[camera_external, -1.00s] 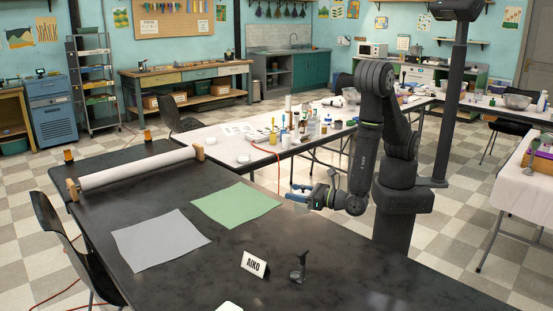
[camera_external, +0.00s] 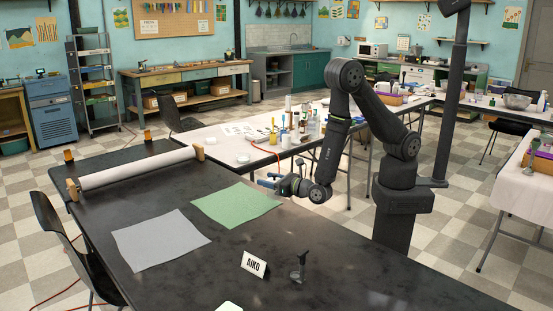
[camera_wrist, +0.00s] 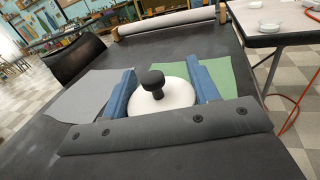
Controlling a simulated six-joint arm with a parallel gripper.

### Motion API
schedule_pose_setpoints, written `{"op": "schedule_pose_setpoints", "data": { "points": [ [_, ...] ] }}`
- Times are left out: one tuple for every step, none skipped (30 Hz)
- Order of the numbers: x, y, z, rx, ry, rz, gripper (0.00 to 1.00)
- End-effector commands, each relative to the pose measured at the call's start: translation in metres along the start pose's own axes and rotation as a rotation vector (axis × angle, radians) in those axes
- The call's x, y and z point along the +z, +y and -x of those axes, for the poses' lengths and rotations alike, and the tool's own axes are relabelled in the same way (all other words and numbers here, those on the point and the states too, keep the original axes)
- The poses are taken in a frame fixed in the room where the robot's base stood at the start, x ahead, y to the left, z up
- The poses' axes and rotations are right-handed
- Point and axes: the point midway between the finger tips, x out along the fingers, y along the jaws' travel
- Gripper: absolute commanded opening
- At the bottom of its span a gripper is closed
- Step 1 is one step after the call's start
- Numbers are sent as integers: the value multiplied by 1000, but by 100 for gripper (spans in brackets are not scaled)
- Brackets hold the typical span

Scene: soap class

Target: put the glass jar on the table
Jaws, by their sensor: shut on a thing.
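My gripper (camera_external: 268,181) is shut, with its blue fingers on either side of a round white-topped thing with a black knob, which I take to be the glass jar (camera_wrist: 181,96). The wrist view looks down on its top; its glass body is hidden, and in the external view it is too small to make out. My gripper also shows in the wrist view (camera_wrist: 160,72). It is in the air near the right corner of the green sheet, over the edge of the dark table (camera_external: 200,270).
A green sheet (camera_external: 236,205) and a grey sheet (camera_external: 160,240) lie on the dark table. A name card (camera_external: 254,263) and a small black stand (camera_external: 298,268) are near its front. A paper roll (camera_external: 138,167) is at the far left. A white-covered table (camera_external: 215,138) with bottles stands behind.

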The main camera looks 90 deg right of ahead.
Motion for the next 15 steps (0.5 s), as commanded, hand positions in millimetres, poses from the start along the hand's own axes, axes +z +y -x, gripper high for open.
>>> {"op": "schedule_pose_setpoints", "data": {
  "points": [
    [-1,-9,-19,-24,-1,-1,28],
    [-1,-13,-29,-35,-2,-1,28],
    [-2,-19,-42,-48,-2,0,28],
    [-3,-24,-52,-58,-1,-1,28],
    [-3,-29,-62,-68,-1,-1,28],
    [-4,-37,-75,-82,-1,-1,28],
    [-4,-43,-85,-92,-2,-1,28],
    [-4,-50,-95,-102,-1,-1,28],
    [-4,-58,-108,-116,-2,-1,28],
    [-4,-65,-117,-126,-3,-1,28],
    [-5,-72,-126,-136,-2,0,28],
    [-5,-82,-139,-149,-2,-1,28],
    [-5,-91,-148,-160,-2,-1,28],
    [-5,-99,-157,-169,-2,0,28],
    [-5,-111,-169,-183,-1,-1,28]
  ]
}}
